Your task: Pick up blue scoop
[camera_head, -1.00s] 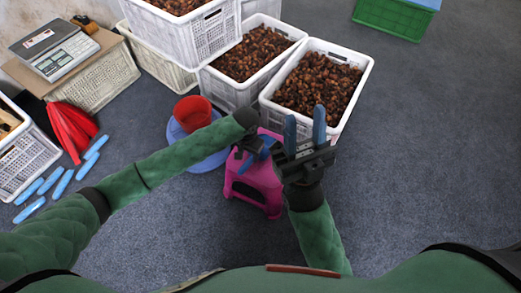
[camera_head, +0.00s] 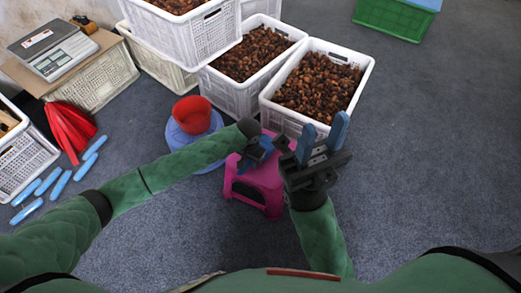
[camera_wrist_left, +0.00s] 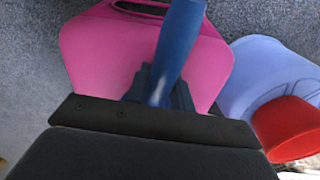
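I cannot pick out a blue scoop for certain. A red bowl-like vessel (camera_head: 192,114) sits on a light-blue round object (camera_head: 178,136), left of the pink stool (camera_head: 262,185). Both also show at the right of the left wrist view, the red vessel (camera_wrist_left: 290,128) over the light-blue object (camera_wrist_left: 262,68). My left gripper (camera_head: 264,150) hangs over the pink stool. Its wrist view shows one blue bar above the stool, so its finger gap is unclear. My right gripper (camera_head: 322,138) is beside it on the right, its two blue fingers pointing up, apart and empty.
White crates of chestnuts (camera_head: 318,82) stand just beyond the grippers. Several blue strips (camera_head: 59,184) and a red bundle (camera_head: 70,130) lie at the left. A scale (camera_head: 55,52) stands on a box. The floor on the right is clear, with a green crate (camera_head: 394,18) farther back.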

